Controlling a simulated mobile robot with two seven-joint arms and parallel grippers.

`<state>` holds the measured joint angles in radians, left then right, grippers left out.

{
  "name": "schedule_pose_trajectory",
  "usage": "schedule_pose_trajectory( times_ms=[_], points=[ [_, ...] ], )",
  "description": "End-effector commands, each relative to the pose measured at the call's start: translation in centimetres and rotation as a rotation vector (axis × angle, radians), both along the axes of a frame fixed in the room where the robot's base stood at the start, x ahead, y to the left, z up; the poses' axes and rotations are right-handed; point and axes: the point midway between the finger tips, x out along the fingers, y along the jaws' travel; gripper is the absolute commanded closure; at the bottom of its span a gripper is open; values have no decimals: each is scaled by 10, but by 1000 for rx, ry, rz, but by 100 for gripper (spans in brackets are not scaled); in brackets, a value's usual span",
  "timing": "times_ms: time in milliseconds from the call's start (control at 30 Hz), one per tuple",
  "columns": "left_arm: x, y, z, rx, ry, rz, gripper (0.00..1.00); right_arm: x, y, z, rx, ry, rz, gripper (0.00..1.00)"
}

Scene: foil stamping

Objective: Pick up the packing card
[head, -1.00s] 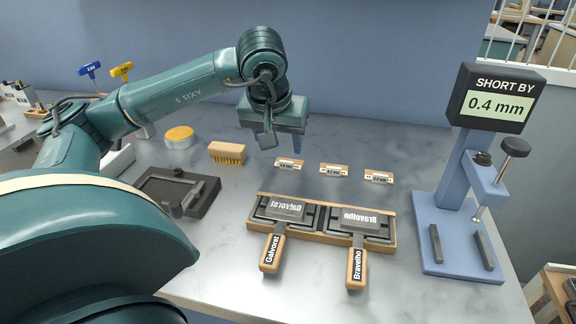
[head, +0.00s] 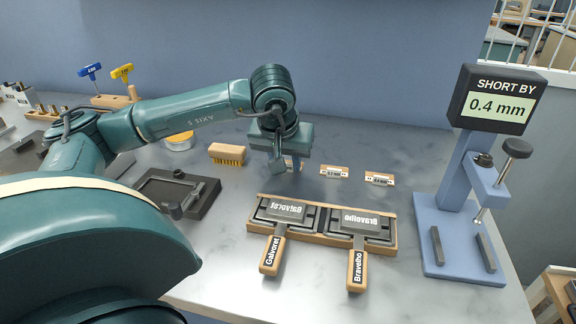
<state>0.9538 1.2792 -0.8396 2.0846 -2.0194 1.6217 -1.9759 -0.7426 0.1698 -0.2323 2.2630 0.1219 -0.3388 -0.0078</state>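Three small packing cards stand in a row on the grey bench. The left card (head: 289,164) is partly hidden by my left gripper, and its label cannot be read. The middle card (head: 334,171) appears to read 0.2 mm. The right card (head: 379,179) appears to read 0.4 mm. My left gripper (head: 288,166) points down at the left card, low over the bench. Its fingertips are small and partly covered by its own body, so I cannot tell how far apart they are or whether they touch the card. The gauge display (head: 499,98) reads "SHORT BY 0.4 mm". My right gripper is out of view.
A wooden rack (head: 322,238) holds two stamps labelled Galvoret and Bravelho in front of the cards. A brush (head: 227,154) and a dark tray (head: 205,203) lie to the left. The blue gauge stand (head: 452,250) is at the right. Bare bench lies between cards and stand.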

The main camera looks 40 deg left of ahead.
Motion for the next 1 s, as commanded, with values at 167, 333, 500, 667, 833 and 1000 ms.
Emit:
schedule_pose_trajectory(
  times_ms=[167,333,500,667,833,1000],
  points=[
    [0,0,0,0,0,0,85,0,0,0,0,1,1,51],
    [0,0,0,0,0,0,95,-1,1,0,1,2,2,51],
    [0,0,1,0,-1,0,95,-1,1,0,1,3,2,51],
    [1,0,17,0,-5,0,95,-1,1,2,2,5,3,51],
    [1,0,53,-2,-7,0,95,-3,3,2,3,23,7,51],
    [1,0,84,-2,-5,-1,95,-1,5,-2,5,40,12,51]
  ],
)
